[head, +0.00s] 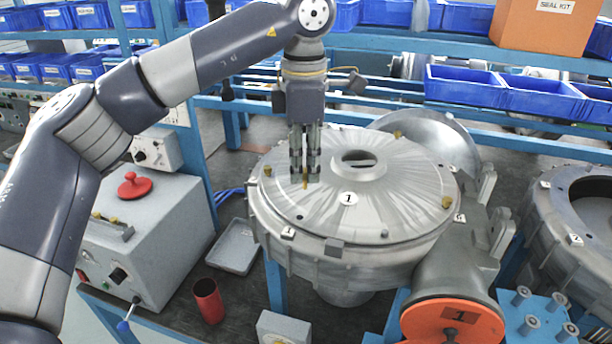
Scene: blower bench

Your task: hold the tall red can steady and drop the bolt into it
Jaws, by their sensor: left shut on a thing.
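The tall red can (208,302) stands upright and open at the top on the dark bench at the lower left of the blower. My left gripper (305,178) points down over the grey blower cover (325,220), left of its centre hole. It is shut on a small brass bolt (305,185), whose lower end shows below the fingertips. I cannot tell whether the bolt touches the cover. More brass bolts sit at the cover's rim, one at the left (268,171) and one at the right (447,202). My right gripper is not in view, and nothing holds the can.
A shallow grey tray (233,246) lies behind the can. A grey box with a red knob (135,186) stands at the left. A small grey block (284,328) is at the front. An orange disc (452,322) covers the blower outlet. Blue bins (465,88) line the shelves behind.

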